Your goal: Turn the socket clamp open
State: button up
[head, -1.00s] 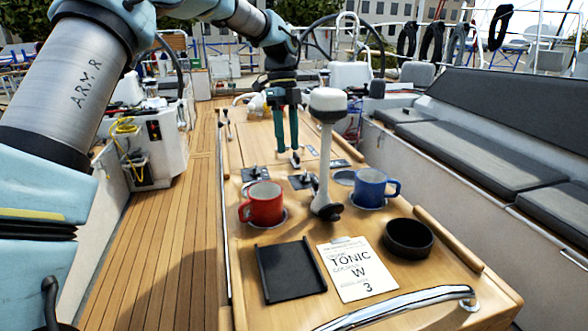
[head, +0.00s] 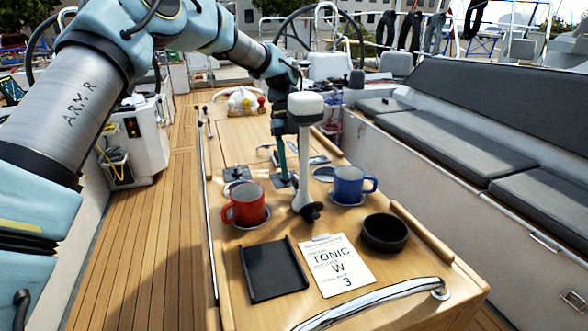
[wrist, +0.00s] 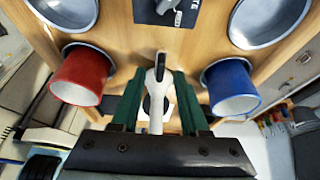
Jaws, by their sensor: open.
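My gripper (head: 283,172) points down at the table behind the white post (head: 303,160), which hides part of it. In the wrist view its two green fingers (wrist: 157,78) are apart. A pale lever (wrist: 157,92) with a dark slot near its tip shows between them; I cannot tell whether they touch it. This lever looks like the socket clamp, but its base is hidden. Another dark plate with a small lever (wrist: 172,12) shows at the top of the wrist view. A red mug (head: 245,206) and a blue mug (head: 349,185) stand on either side of the post.
A black tray (head: 273,270), a lettered card (head: 337,268) and a black round dish (head: 385,233) lie on the near table top. A chrome rail (head: 375,303) crosses the near edge. Wooden deck (head: 165,230) is clear on the left; a bench (head: 470,125) runs along the right.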

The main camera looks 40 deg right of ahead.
jog(key=shift+x, duration=0.75)
jog(key=shift+c, duration=0.4)
grip_shut()
